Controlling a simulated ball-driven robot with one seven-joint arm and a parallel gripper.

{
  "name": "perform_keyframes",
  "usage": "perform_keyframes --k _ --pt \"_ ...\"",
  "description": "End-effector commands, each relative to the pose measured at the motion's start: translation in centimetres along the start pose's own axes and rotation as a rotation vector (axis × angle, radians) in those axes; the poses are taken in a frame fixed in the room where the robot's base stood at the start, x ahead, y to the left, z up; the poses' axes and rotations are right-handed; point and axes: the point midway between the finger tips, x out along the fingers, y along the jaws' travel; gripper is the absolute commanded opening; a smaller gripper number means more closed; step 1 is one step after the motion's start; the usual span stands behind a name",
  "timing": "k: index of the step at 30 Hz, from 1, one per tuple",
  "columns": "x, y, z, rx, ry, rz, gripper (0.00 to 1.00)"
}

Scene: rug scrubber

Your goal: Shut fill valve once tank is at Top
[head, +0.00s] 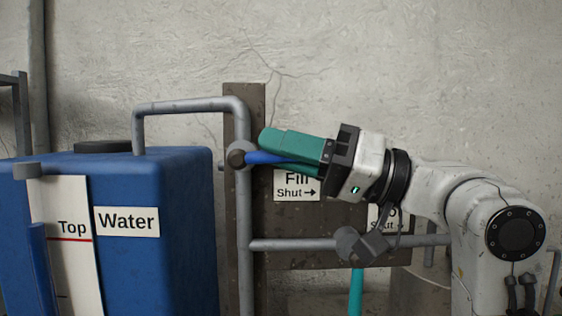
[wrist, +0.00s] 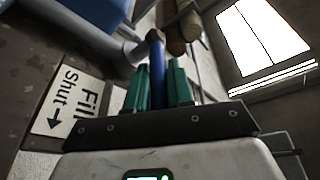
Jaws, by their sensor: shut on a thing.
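The blue water tank (head: 185,200) stands at the left in the head view. Its white gauge board (head: 75,275) has a red line (head: 70,239) marked Top. A blue level column (head: 38,270) beside the board reaches slightly above that line in the picture. The fill valve's blue lever (head: 262,157) points right from its pivot (head: 237,157) on the vertical pipe, roughly level, along the arrow's direction on the Fill sign (head: 297,186). My gripper (head: 284,154) is shut on the lever, with its teal fingers on either side. The wrist view also shows the lever (wrist: 157,65) between the fingers.
A second sign (head: 388,218) is partly hidden by a grey valve part (head: 360,245) on the lower horizontal pipe (head: 295,244). A dark backing board (head: 270,225) carries the pipes. The wall behind is bare. A bright window (wrist: 262,40) shows in the wrist view.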

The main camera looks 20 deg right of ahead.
Motion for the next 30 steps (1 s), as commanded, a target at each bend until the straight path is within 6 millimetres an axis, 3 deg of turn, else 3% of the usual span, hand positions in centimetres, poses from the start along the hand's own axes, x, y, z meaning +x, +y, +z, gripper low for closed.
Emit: perform_keyframes --k 23,24,30 --pt "-0.35 0.48 0.25 0.023 0.089 -0.048 0.0" --pt "-0.34 0.49 0.26 0.023 0.089 -0.048 0.25" --pt "-0.27 0.41 0.34 0.022 0.086 -0.049 0.43"
